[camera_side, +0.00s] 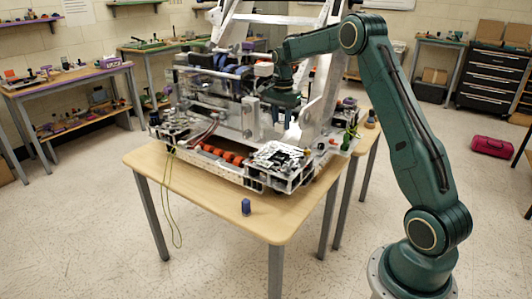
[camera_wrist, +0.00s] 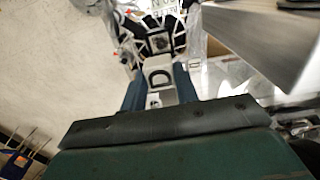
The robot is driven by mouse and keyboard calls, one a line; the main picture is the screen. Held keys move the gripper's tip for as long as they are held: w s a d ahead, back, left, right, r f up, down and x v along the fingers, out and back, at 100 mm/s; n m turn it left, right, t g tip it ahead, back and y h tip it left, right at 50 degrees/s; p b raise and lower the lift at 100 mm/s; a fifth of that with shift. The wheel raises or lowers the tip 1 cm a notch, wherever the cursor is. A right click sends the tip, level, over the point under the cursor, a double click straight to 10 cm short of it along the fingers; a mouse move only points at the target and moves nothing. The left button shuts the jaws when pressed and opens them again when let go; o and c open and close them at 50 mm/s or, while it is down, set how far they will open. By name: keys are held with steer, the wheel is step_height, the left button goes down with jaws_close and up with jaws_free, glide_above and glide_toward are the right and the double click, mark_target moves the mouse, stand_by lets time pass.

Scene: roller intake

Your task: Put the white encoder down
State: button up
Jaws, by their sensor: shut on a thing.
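My gripper (camera_side: 281,114) hangs fingers down in front of the large robot (camera_side: 215,90) on the wooden table (camera_side: 205,195). In the wrist view its two blue fingers (camera_wrist: 158,88) are shut on the white encoder (camera_wrist: 157,68), a pale block with a dark D-shaped mark. In the side view I cannot make out the encoder clearly. The encoder is held above the robot's front parts; whether it touches anything below I cannot tell. The orange rollers (camera_side: 222,154) of the intake lie low along the robot's front.
A small blue object (camera_side: 246,206) stands on the bare front part of the table. A yellow-green cord (camera_side: 172,200) hangs over the left edge. A large metal plate (camera_wrist: 265,40) is close on the right in the wrist view. Tall metal uprights stand beside my gripper.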

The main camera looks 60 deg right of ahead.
steer(key=shift+s+a+r, duration=0.2)
steer(key=shift+a+r, duration=0.1)
steer(key=shift+a, duration=0.4)
steer(key=s+a, duration=0.4)
steer(key=a, duration=0.4)
glide_above(277, 228)
steer(key=shift+d+f, duration=0.1)
steer(key=shift+f, duration=2.8)
steer(key=shift+f, duration=0.1)
step_height(277, 228, down, 16)
steer(key=shift+f, duration=0.1)
steer(key=shift+f, duration=1.75)
